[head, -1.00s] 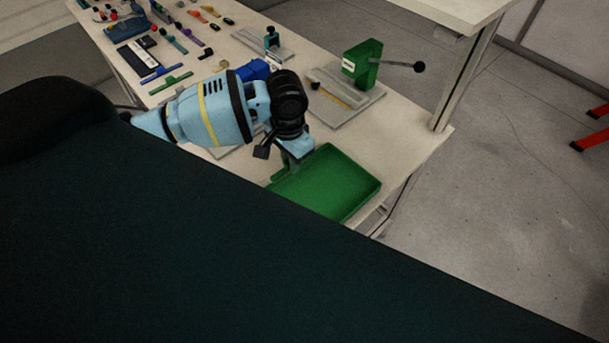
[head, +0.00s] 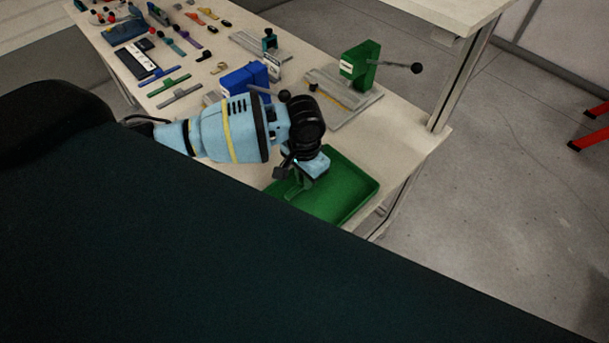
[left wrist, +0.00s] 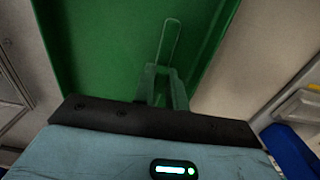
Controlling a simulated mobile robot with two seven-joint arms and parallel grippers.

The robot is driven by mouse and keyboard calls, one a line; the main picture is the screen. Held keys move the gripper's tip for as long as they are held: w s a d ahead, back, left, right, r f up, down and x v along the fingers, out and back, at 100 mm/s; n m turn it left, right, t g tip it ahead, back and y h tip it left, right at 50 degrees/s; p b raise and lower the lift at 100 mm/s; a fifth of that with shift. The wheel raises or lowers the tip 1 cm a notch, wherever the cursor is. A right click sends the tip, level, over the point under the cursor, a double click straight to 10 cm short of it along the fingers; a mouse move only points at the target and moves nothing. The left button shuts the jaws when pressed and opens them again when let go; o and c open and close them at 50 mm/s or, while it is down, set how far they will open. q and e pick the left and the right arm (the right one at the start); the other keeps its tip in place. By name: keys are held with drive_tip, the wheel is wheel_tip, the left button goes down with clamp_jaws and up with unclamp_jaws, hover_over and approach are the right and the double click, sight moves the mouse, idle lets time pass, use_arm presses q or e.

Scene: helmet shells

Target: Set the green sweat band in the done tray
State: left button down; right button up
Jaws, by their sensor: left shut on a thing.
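The green done tray (head: 350,187) lies at the near right end of the workbench. It fills the upper middle of the left wrist view (left wrist: 95,50). My left gripper (head: 300,183) is over the left part of the tray, pointing down. In the left wrist view its fingers (left wrist: 164,90) are shut on the green sweat band (left wrist: 171,40), a thin, long loop that sticks out past the fingertips over the tray floor. Green on green makes it hard to tell whether the band touches the tray. In the head view I cannot make the band out clearly. My right gripper is not in view.
A green press with a black-knobbed lever (head: 362,65) stands behind the tray. A blue block-like fixture (head: 245,80) is just behind my left arm. Small coloured parts and strips (head: 180,92) lie farther along the bench. The tray's right part is empty.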

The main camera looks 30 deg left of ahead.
use_arm(q)
drive_tip(key=c, duration=1.4)
unclamp_jaws()
drive_tip(key=shift+f, duration=0.1)
drive_tip(key=shift+c, duration=0.2)
wheel_tip(320, 180, up, 12)
drive_tip(key=shift+p, duration=0.4)
